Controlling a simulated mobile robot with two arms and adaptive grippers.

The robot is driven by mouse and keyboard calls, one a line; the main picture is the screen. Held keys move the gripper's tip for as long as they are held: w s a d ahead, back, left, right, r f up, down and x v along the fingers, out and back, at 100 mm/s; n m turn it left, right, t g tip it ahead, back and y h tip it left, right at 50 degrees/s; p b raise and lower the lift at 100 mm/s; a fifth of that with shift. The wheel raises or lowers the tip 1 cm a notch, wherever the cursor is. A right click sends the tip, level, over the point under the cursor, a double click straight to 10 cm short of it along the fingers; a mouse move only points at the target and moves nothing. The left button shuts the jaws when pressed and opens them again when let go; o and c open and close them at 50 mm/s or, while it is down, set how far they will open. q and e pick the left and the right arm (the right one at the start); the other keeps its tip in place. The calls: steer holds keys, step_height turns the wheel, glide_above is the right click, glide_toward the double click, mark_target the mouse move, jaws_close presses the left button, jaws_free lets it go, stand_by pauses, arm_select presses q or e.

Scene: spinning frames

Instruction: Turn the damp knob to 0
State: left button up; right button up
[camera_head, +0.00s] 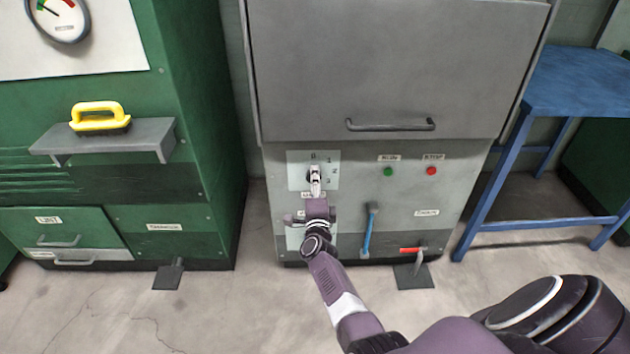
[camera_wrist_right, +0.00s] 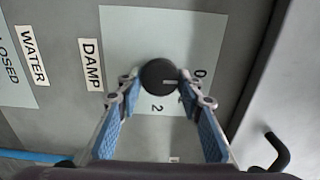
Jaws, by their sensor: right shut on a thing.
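The damp knob is a round black knob (camera_wrist_right: 158,76) on a pale plate (camera_wrist_right: 130,35) with the DAMP label (camera_wrist_right: 91,64) beside it. In the head view the plate (camera_head: 296,169) shows on the grey machine's front, marked 0, 1 and 2, with the knob mostly hidden by my gripper. My right gripper (camera_head: 315,172) reaches it from below. In the right wrist view its blue-padded fingers (camera_wrist_right: 158,84) are closed on the knob's two sides. The knob's white mark points roughly toward the 0 side; a fingertip partly covers the scale there. My left gripper is not in view.
A green machine (camera_head: 190,100) stands left, a blue table (camera_head: 575,85) right. Floor between is clear.

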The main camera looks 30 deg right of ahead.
steer(key=o, duration=1.2)
steer(key=shift+c, duration=0.2)
steer(key=shift+s+a, duration=0.1)
steer(key=v, duration=0.7)
steer(key=shift+s, duration=0.15)
